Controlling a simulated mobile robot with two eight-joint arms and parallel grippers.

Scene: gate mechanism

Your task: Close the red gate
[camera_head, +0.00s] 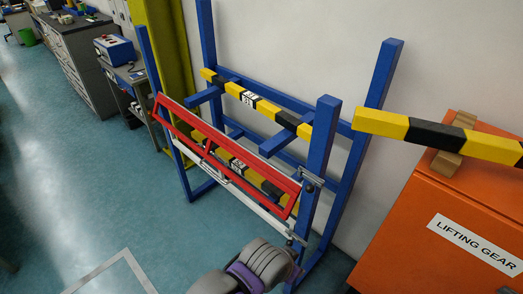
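Metal fittings (312,180) sit at the right post. A grey and purple part of my arm shows at the bottom centre, just in front of the gate's lower right. No gripper fingers can be made out.
Yellow-black beams (262,106) cross the blue frame behind the gate. Another striped beam (440,134) rests on an orange "LIFTING GEAR" cabinet (425,235) at the right. A grey workbench (137,85) stands at the left. The floor (110,190) in front of the gate's left is clear.

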